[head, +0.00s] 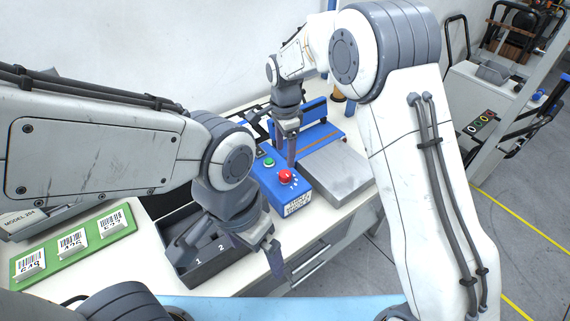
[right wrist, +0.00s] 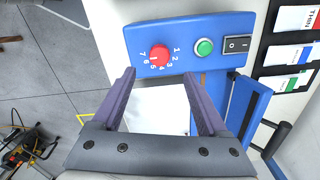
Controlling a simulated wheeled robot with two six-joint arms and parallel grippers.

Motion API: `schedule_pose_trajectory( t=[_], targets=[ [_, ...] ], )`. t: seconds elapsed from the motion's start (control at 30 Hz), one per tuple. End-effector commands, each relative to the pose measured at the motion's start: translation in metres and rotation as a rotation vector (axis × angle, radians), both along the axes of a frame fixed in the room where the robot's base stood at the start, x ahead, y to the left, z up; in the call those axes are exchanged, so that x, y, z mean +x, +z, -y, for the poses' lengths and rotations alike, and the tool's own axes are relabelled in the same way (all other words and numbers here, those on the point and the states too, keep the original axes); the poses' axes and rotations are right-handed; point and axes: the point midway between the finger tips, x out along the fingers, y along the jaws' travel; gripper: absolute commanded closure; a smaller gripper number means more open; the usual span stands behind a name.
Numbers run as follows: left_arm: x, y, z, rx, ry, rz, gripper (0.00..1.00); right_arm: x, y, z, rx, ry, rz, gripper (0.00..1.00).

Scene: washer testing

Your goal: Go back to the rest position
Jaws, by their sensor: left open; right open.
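My right gripper (head: 291,150) hangs over the far part of the blue testing machine (head: 290,190), beside its control panel. In the right wrist view its two fingers (right wrist: 160,75) are spread, with nothing between them. Ahead of them are the red dial (right wrist: 159,55), the green button (right wrist: 204,47) and a black switch (right wrist: 238,44). The dial and button also show in the head view. My left gripper (head: 272,256) is open and empty, near the right side of the dark tray (head: 230,272) at the table's front.
The dark tray has compartments marked 1 and 2. A green board (head: 75,248) with three barcode-labelled pieces lies at the left. The machine's grey metal plate (head: 335,172) is right of the panel. Open floor (head: 520,215) with yellow lines lies at the right.

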Motion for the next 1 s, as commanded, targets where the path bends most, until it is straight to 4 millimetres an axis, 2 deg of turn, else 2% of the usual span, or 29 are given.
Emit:
schedule_pose_trajectory(
  t=[0.2, 0.73, 0.87, 0.97, 1.0],
  targets=[
    [0.000, -0.003, 0.000, 0.000, 0.000, 0.000, 0.00, 0.000, 0.019, 0.000, 0.000, 0.000, 0.001, 0.23],
    [0.000, -0.003, 0.000, 0.000, 0.000, 0.000, 0.00, -0.003, 0.023, -0.001, 0.001, 0.018, 0.001, 0.23],
    [0.000, -0.003, 0.000, 0.000, 0.000, 0.000, 0.00, -0.029, 0.040, -0.007, 0.010, 0.170, 0.006, 0.23],
    [0.000, -0.003, 0.000, 0.000, 0.000, 0.000, 0.00, -0.073, 0.062, -0.012, 0.022, 0.413, 0.014, 0.23],
    [0.000, -0.003, 0.000, 0.000, 0.000, 0.000, 0.00, -0.094, 0.070, -0.012, 0.026, 0.530, 0.017, 0.23]
  ],
)
